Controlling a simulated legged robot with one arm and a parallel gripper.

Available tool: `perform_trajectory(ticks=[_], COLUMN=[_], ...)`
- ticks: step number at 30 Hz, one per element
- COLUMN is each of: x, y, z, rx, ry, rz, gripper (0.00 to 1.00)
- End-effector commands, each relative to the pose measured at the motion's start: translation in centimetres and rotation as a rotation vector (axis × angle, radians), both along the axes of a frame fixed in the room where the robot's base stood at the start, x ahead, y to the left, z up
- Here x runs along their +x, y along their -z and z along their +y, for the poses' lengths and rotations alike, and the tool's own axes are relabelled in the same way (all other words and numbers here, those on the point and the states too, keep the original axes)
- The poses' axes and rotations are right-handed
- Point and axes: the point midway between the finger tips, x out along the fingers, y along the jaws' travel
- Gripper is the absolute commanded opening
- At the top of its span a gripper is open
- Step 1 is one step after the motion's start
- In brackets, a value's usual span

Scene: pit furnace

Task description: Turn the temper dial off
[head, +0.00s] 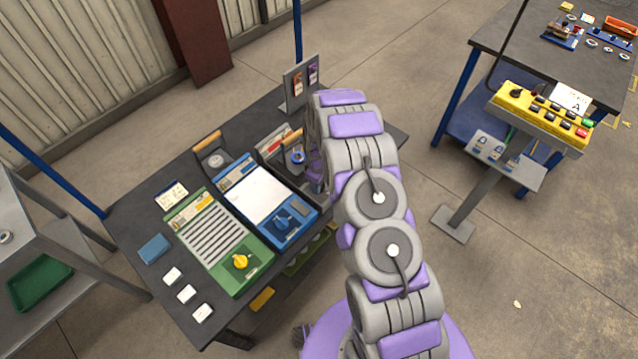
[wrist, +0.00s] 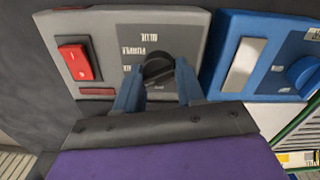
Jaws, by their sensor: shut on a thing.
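The temper dial (wrist: 159,70) is a round black knob on a dark plate marked BLUE and PURPLE, on a grey control box (wrist: 195,22) in the wrist view. My gripper (wrist: 158,80) has its two blue fingers on either side of the knob and is shut on it. The fingers and my gripper's body cover the lower part of the plate, so the dial's exact setting is hard to read. In the head view my arm hides the dial and most of the grey box.
A red rocker switch (wrist: 78,62) sits left of the dial. A blue unit (head: 265,200) with its own blue knob (head: 283,222) stands close beside the grey box. Beyond it is a green unit (head: 218,240) with a yellow knob (head: 240,261). A yellow button panel (head: 541,115) stands apart at right.

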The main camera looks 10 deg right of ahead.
Motion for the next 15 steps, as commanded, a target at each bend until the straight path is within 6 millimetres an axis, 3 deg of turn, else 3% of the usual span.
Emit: perform_trajectory(ticks=[15], x=[0.06], y=[0.01], z=[0.14], rx=[0.0], ry=[-0.491], rz=[-0.006], gripper=[0.08])
